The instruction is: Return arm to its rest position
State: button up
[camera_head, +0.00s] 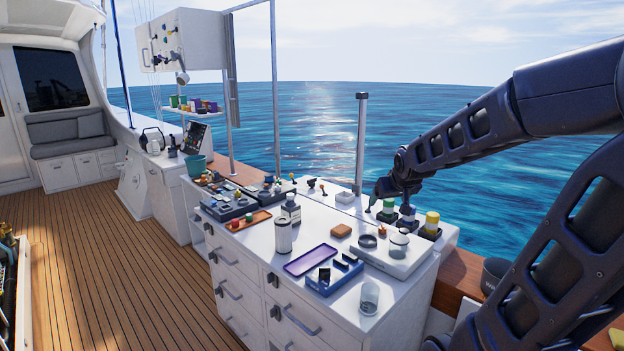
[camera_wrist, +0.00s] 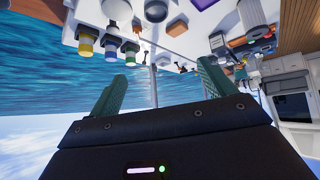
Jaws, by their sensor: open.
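My arm reaches in from the right edge of the head view over the white counter (camera_head: 330,221). My gripper (camera_head: 376,196) is at the counter's far side, close to a row of small bottles, and looks small there. In the wrist view, which is upside down, the two green fingers of my gripper (camera_wrist: 160,78) are spread apart with nothing between them. Beyond them are a yellow-capped bottle (camera_wrist: 85,47), a blue-capped one (camera_wrist: 110,43) and a green-capped one (camera_wrist: 131,50). I cannot tell whether the gripper touches a bottle.
The counter holds a white scale-like box (camera_head: 394,258), a purple tray (camera_head: 310,260), a clear glass (camera_head: 369,298), a metal can (camera_head: 283,236) and a dark bottle (camera_head: 291,208). A thin post (camera_head: 361,140) stands behind. Open wooden deck (camera_head: 110,260) lies left.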

jog(key=s+d+r+m+g, duration=0.1)
jog(key=s+d+g, duration=0.1)
jog(key=s, duration=0.7)
jog(key=s+d+m+g, duration=0.1)
jog(key=s+d, duration=0.2)
jog(key=s, duration=0.6)
jog(key=shift+s+d+r+g+h, duration=0.15)
jog(key=shift+s+r+g+h, duration=0.2)
jog(key=shift+g+h, duration=0.05)
